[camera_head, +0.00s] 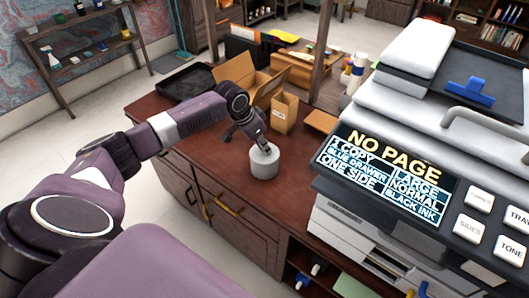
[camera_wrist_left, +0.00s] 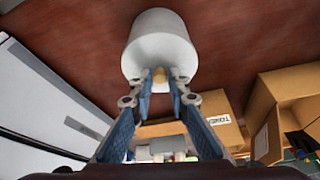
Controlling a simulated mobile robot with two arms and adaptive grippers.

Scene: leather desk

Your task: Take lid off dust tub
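The dust tub (camera_head: 264,165) is a pale grey cylinder standing upright on the dark red-brown desk, near its front edge. In the left wrist view the tub (camera_wrist_left: 155,25) is at the top, with its lid (camera_wrist_left: 160,52) facing me. A small tan knob (camera_wrist_left: 183,75) shows at the lid, partly hidden by the fingertips. My left gripper (camera_head: 261,146) is just above the lid. In the left wrist view its blue-padded fingers (camera_wrist_left: 163,82) are apart, with their tips at the knob. Whether they touch it is unclear. My right gripper is not in view.
A large copier (camera_head: 400,150) with a lit panel stands right of the tub. Behind are an open cardboard box (camera_head: 245,75), a small carton (camera_head: 284,112) and a black tray (camera_head: 185,82). The desk top (camera_head: 222,160) left of the tub is bare.

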